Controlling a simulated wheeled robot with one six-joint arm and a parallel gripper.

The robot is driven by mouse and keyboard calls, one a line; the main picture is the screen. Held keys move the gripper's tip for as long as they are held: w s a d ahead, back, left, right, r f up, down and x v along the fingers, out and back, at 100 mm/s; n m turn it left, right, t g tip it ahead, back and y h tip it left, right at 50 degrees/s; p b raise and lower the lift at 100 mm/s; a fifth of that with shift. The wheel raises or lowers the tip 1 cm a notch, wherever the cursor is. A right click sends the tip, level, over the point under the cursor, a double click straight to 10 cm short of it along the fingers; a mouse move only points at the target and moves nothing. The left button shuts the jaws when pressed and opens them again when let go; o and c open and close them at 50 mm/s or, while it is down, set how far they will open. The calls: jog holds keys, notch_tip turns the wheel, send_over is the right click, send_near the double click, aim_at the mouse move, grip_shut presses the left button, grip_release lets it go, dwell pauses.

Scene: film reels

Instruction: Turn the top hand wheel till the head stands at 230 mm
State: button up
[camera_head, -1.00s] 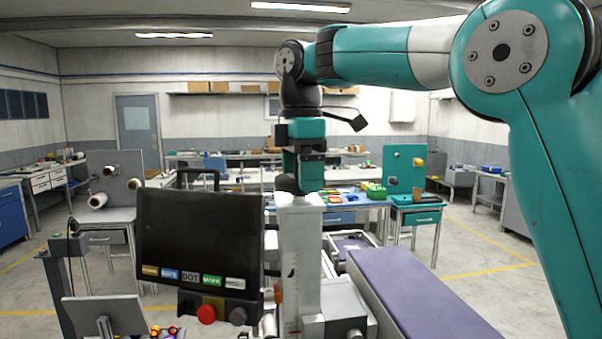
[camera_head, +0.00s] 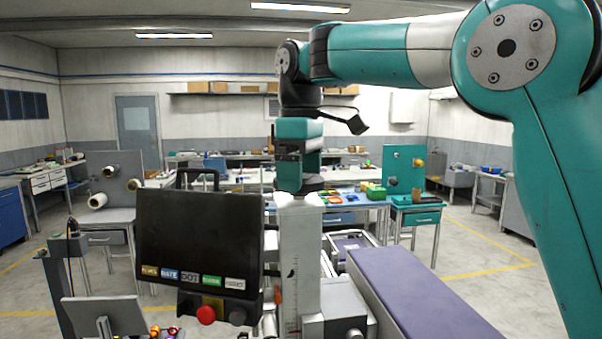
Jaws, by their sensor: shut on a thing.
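A pale upright column (camera_head: 299,235) stands in the middle of the view. My gripper (camera_head: 299,186) points straight down onto its top and is shut on the hand wheel there. The wheel is mostly hidden by the gripper; only dark parts show just above the column's cap. A narrow scale (camera_head: 292,310) runs down the column's lower front; its figures are too small to read. The grey head (camera_head: 340,318) sits low on the column's right side, partly cut off by the bottom edge.
A black control box (camera_head: 198,240) with label tabs, a red button (camera_head: 206,315) and a handle stands close left of the column. A purple-topped conveyor or bench (camera_head: 420,300) runs to the right. A tilted grey panel (camera_head: 105,315) is at lower left. Work tables line the back.

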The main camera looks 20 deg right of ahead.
jog(key=m, duration=0.3)
jog(key=shift+m, duration=0.4)
jog(key=m, duration=0.3)
jog(key=shift+a+m, duration=0.1)
jog(key=shift+m, duration=0.2)
jog(key=m, duration=1.3)
jog(key=shift+a+m+p, duration=0.1)
jog(key=shift+m+p, duration=0.2)
jog(key=m, duration=0.3)
jog(key=shift+w+m, duration=0.1)
jog(key=shift+m, duration=0.2)
jog(key=shift+m+p, duration=0.3)
jog(key=shift+m, duration=1.3)
